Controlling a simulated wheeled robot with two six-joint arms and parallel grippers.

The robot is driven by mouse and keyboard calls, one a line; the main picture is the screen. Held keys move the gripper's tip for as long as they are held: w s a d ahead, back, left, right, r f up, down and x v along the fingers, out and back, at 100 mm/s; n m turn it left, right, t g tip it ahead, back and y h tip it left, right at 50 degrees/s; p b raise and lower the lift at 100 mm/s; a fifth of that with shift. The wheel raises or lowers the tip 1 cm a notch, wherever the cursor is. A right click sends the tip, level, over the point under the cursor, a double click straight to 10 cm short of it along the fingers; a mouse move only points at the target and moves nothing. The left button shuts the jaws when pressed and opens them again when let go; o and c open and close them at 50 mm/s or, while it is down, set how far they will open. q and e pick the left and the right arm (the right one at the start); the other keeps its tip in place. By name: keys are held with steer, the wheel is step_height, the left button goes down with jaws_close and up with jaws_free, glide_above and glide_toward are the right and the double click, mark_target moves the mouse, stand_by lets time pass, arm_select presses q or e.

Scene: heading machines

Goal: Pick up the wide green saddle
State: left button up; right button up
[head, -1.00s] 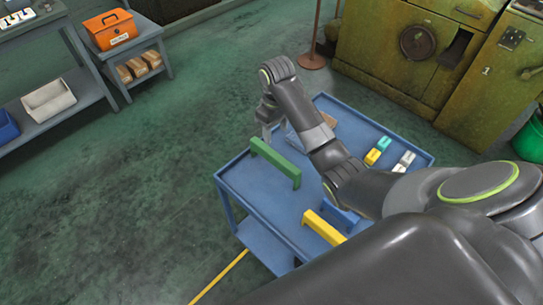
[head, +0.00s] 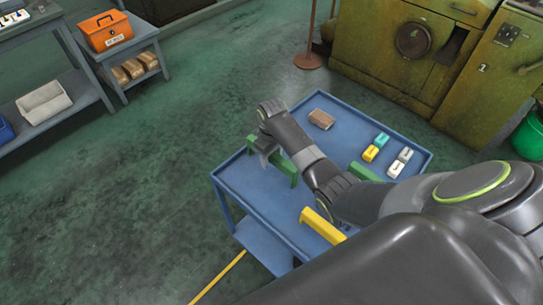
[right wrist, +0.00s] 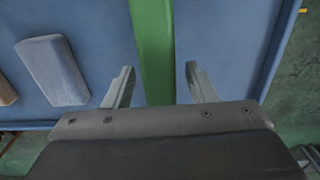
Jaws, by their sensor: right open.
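The wide green saddle (head: 284,167) stands on the blue cart near its left edge, a long bar with legs. My right gripper (head: 264,156) is at the saddle's far left part, partly covering it. In the right wrist view, the green bar (right wrist: 152,45) runs between the two open fingers of the right gripper (right wrist: 156,85), with a gap on each side. I cannot tell how far the fingertips reach down beside it. My left gripper is not in view.
The blue cart (head: 235,182) also carries a yellow saddle (head: 322,224), another green piece (head: 364,172) partly behind my arm, a brown block (head: 321,119) and several small coloured blocks (head: 370,153). A green machine (head: 400,60) stands behind.

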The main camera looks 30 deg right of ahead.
steer(key=shift+f, duration=1.3)
jaws_close()
